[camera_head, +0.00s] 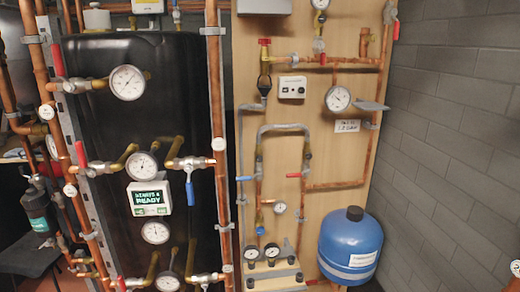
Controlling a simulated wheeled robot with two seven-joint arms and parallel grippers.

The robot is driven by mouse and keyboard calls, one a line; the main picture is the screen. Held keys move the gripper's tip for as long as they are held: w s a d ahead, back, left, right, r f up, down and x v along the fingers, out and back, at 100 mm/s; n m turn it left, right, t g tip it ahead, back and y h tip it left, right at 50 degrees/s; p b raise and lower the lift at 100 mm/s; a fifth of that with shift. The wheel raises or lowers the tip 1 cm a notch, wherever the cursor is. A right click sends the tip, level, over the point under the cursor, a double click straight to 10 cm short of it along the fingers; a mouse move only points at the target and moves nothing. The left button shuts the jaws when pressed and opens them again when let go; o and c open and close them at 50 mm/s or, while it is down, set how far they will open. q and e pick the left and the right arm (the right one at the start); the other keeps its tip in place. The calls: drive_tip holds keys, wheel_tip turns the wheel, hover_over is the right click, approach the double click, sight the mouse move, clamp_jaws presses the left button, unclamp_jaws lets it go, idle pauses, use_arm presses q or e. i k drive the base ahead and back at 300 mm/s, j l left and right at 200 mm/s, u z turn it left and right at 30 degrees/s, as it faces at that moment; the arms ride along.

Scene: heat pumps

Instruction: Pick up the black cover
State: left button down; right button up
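No part that I can single out as a loose black cover shows in the head view. A large, dark, glossy black casing (100,125) stands upright at the left, behind copper pipes and gauges. A small black cap (354,213) sits on top of a blue tank (350,245) at the lower right. I cannot tell which of these, if either, is the black cover. Neither of my grippers is in view.
A wooden panel (330,115) carries copper pipes, valves and gauges. A grey shelf-like piece (371,106) juts out at its right. A grey block wall (455,130) closes the right side.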

sight(354, 213)
drive_tip(key=i+l, duration=0.1)
drive_tip(key=i, duration=1.2)
